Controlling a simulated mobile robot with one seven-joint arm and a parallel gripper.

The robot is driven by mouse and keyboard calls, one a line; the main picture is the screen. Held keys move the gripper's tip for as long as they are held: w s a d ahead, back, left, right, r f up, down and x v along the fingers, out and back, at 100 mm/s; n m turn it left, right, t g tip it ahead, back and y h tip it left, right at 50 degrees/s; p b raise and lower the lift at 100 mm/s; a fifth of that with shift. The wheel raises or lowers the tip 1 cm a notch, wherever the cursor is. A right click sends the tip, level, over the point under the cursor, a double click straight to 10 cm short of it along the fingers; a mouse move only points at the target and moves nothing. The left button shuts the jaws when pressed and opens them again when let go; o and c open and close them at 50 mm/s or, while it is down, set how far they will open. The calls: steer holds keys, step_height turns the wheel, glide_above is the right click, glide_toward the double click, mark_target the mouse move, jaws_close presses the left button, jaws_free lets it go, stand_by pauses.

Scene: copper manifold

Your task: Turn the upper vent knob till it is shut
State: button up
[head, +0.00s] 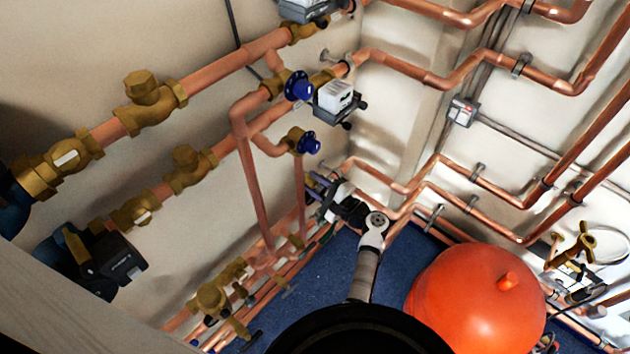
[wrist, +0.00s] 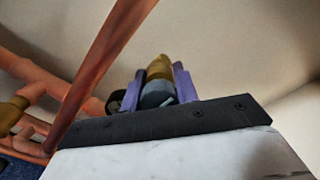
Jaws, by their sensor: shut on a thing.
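In the wrist view, a small grey vent knob (wrist: 157,93) with a brass fitting (wrist: 160,68) behind it sits between the two purple fingers of my gripper (wrist: 159,84). The fingers touch it from both sides and are shut on it. In the head view, my gripper (head: 316,184) is by the wall, below and right of the lower blue knob (head: 305,142). The knob in its grip is hidden there, and I cannot tell how far it is turned. I cannot tell from these views whether it is the upper vent.
A copper pipe (wrist: 98,72) runs diagonally just left of my fingers, with a small black round part (wrist: 116,101) close by. An upper blue knob (head: 298,86) and a grey-white box (head: 339,102) are above. An orange vessel (head: 478,300) stands at the lower right.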

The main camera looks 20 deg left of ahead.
steer(key=shift+m, duration=0.3)
steer(key=o, duration=1)
steer(key=shift+d, duration=0.1)
steer(key=b+v, duration=0.3)
steer(key=v, duration=1)
steer(key=shift+s+d, duration=0.15)
steer(key=shift+d, duration=0.2)
